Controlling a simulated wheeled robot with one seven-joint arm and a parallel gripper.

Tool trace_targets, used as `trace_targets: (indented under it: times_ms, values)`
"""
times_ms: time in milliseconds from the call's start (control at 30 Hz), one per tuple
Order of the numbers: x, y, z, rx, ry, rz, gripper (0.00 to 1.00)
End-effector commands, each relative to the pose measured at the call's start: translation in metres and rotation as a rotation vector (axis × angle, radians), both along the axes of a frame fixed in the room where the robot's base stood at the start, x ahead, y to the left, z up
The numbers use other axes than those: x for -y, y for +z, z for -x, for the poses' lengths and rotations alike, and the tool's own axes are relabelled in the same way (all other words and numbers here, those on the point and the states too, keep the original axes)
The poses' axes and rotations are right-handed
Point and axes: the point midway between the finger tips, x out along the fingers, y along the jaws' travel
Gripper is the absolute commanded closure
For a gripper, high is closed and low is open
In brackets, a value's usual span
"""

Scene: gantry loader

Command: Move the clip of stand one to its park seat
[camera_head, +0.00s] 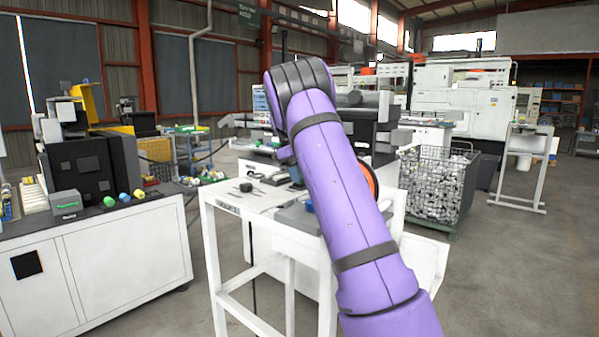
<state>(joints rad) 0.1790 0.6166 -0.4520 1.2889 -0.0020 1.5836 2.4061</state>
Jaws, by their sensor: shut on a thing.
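My purple arm crosses the middle of the view and bends at a dark elbow. My gripper is hidden behind it, so neither its jaws nor anything in them shows. A white stand (213,222) stands in front of me, with its right part behind my arm. On its top are a small black round piece (246,187), a thin dark item beside it and a blue piece (309,205) close to my arm, by a grey block (295,217). I cannot make out the clip or its park seat, and cannot tell which stand is stand one.
A white cabinet (100,265) with a black machine (90,165) and coloured knobs stands at the left. A wire-mesh bin (437,188) full of metal parts is at the right. Part of an orange ring (371,180) shows behind my arm. The floor at the far right is clear.

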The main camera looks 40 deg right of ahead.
Motion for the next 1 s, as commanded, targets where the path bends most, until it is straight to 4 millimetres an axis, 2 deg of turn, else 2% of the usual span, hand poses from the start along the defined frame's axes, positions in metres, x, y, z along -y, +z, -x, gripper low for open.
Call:
trace_targets:
  times_ms: [333,367,433,500,833,1000]
  values:
    - [0.0,-0.002,0.0,0.0,0.0,0.0,1.0]
    - [0.0,-0.002,0.0,0.0,0.0,0.0,0.71]
    - [0.0,-0.002,0.0,0.0,0.0,0.0,0.55]
    - [0.0,-0.002,0.0,0.0,0.0,0.0,0.43]
    - [0.0,0.001,-0.001,0.001,0.0,0.0,0.43]
    - [-0.001,0.02,-0.01,0.003,0.0,0.002,0.43]
